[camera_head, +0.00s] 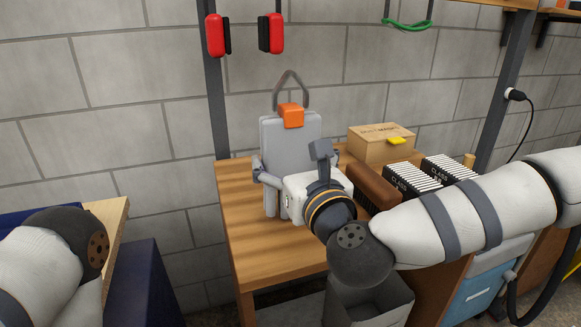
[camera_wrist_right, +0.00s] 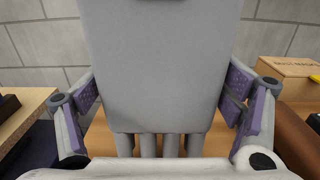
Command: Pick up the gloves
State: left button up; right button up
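The gloves (camera_head: 290,132) are light grey and hang upright, fingers down, under an orange clip (camera_head: 291,115) with a dark loop above it. They are over the wooden table by the wall. In the right wrist view the gloves (camera_wrist_right: 160,65) fill the middle, with the finger parts at the bottom. My right gripper (camera_head: 292,165) is open, its purple-padded fingers (camera_wrist_right: 162,95) on either side of the gloves. The pads are close to the glove edges; contact is not clear. The gripper body hides the lower gloves in the head view. My left gripper is out of view.
The wooden table (camera_head: 235,195) has free room at left. A cardboard box (camera_head: 372,148), a brown block (camera_head: 373,187) and black-and-white striped boxes (camera_head: 412,180) stand on the right. A grey bin (camera_head: 385,300) is below. Red-handled items (camera_head: 215,36) hang above.

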jog(key=c, duration=0.5)
jog(key=shift+r, duration=0.1)
